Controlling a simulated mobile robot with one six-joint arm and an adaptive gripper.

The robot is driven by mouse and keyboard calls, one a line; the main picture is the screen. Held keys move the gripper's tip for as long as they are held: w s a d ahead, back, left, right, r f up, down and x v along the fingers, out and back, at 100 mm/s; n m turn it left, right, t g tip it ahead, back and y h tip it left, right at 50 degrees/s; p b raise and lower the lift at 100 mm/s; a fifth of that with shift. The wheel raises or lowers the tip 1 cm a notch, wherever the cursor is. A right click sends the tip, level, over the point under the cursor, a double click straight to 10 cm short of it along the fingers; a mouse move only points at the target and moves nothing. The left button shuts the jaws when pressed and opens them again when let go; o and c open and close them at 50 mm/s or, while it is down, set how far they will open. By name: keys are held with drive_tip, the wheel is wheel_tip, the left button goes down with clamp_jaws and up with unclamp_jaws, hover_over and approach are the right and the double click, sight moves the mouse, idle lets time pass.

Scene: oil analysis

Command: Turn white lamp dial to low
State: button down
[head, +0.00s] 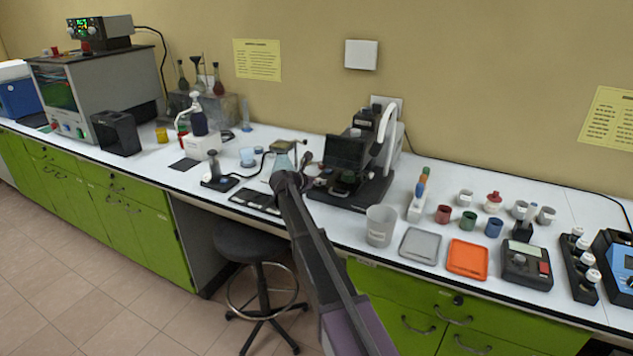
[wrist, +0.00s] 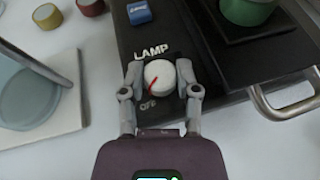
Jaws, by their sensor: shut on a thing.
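The white lamp dial (wrist: 159,77) sits on a black base (wrist: 185,45) in the wrist view, under the raised word LAMP. A red pointer line on the dial runs toward its lower left, near the word OFF. My gripper (wrist: 160,80) has one finger on each side of the dial and is shut on it. In the head view my arm reaches to the black microscope-like device (head: 350,165) on the bench. There the dial and the fingertips are too small or hidden to make out.
A blue block (wrist: 139,12) lies on the base above the dial. A green round part (wrist: 248,10) and a metal handle (wrist: 285,100) are at the right. A glass vessel on a white plate (wrist: 50,115) stands at the left. A beaker (head: 380,226) stands on the bench.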

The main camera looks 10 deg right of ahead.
drive_tip(key=m+g+h, duration=0.1)
drive_tip(key=m+g, duration=0.1)
drive_tip(key=w+m+g+h, duration=0.1)
drive_tip(key=m+g, duration=0.1)
drive_tip(key=shift+a+m+g, duration=0.2)
drive_tip(key=shift+m+g, duration=0.1)
drive_tip(key=shift+g, duration=0.1)
drive_tip(key=shift+m+g+h, duration=0.5)
drive_tip(key=shift+m+g, duration=1.5)
drive_tip(key=shift+g, duration=0.3)
drive_tip(key=shift+d, duration=0.1)
drive_tip(key=shift+c, duration=1.6)
unclamp_jaws()
drive_tip(key=shift+s, duration=0.15)
